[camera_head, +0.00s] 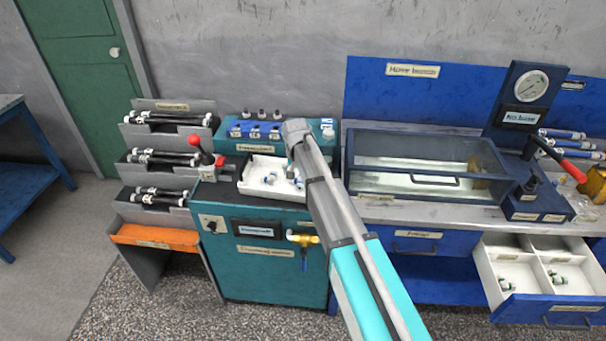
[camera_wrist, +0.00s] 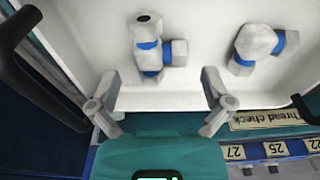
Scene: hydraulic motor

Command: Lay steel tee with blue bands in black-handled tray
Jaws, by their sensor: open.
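The white black-handled tray (camera_head: 256,163) stands on the teal cabinet; in the wrist view its inner wall (camera_wrist: 75,25) and black handle (camera_wrist: 30,60) show. A steel tee with blue bands (camera_wrist: 150,50) lies on the tray floor. A second blue-banded steel fitting (camera_wrist: 258,45) lies to its right; its full shape is hard to tell. My gripper (camera_wrist: 160,88) is open and empty, at the tray's edge, its fingers spread on either side below the first tee and apart from it. In the head view my arm hides part of the tray and the gripper's fingers.
A "Thread check" strip (camera_wrist: 270,120) and numbered blocks lie beside the tray. A red-knobbed lever (camera_head: 197,145) stands left of it. A glass-walled tank (camera_head: 425,165) is on the right bench. An open drawer (camera_head: 540,300) below holds fittings in white compartments. Racks of black cylinders (camera_head: 160,155) stand left.

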